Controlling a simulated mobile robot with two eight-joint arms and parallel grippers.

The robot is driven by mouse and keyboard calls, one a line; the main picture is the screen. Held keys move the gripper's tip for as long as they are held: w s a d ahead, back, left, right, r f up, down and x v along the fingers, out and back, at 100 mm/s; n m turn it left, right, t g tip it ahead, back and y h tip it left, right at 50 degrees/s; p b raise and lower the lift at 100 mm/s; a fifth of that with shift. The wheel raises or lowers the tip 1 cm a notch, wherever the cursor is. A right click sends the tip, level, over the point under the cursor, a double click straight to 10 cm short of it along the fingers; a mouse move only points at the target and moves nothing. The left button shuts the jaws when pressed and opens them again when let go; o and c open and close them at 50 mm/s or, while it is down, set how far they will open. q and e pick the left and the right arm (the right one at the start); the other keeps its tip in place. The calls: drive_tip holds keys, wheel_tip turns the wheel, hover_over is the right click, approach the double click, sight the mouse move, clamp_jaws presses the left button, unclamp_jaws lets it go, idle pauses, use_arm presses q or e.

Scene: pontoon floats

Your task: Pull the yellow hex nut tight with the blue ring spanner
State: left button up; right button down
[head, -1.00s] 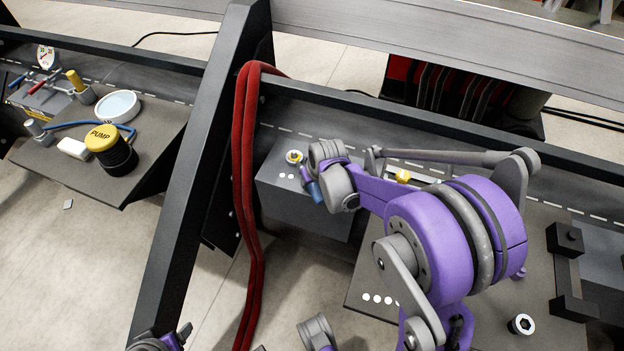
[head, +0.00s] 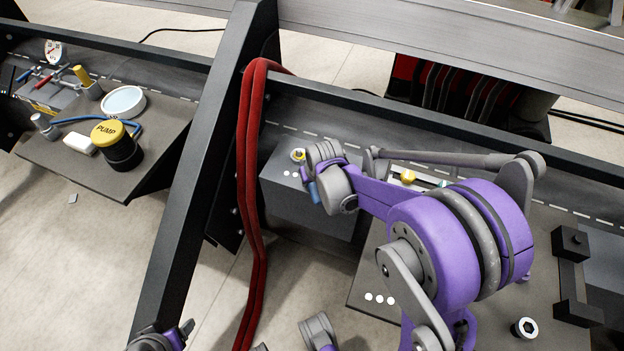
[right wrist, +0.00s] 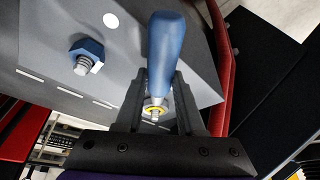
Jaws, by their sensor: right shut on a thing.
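In the head view only a short piece of blue handle (head: 313,191) shows below the wrist. How the ring sits on the nut is hard to tell. Part of my left arm shows at the bottom left; its jaws are unclear.
A blue hex nut (right wrist: 86,50) on a threaded bolt stands beside one white dot on the block. A yellow-topped pump (head: 115,140) stands on the left shelf.

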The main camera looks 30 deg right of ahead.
drive_tip(key=shift+a, duration=0.1)
drive_tip(key=shift+w+a+m, duration=0.15)
drive_tip(key=shift+a+m, duration=0.3)
drive_tip(key=shift+m, duration=0.05)
drive_tip(key=shift+a, duration=0.1)
drive_tip(key=shift+w+a+m+h, duration=0.15)
drive_tip(key=shift+a+m+h, duration=0.15)
drive_tip(key=shift+a+m, duration=0.15)
idle(0.5)
drive_tip(key=shift+w+a+m, duration=0.2)
drive_tip(key=shift+a+m, duration=0.25)
drive_tip(key=shift+m, duration=0.1)
drive_tip(key=shift+a+h, duration=0.1)
drive_tip(key=shift+h, duration=0.2)
drive_tip(key=shift+w+a+m+g, duration=0.15)
drive_tip(key=shift+a+m+g, duration=0.15)
drive_tip(key=shift+m, duration=0.1)
drive_tip(key=shift+w, duration=0.1)
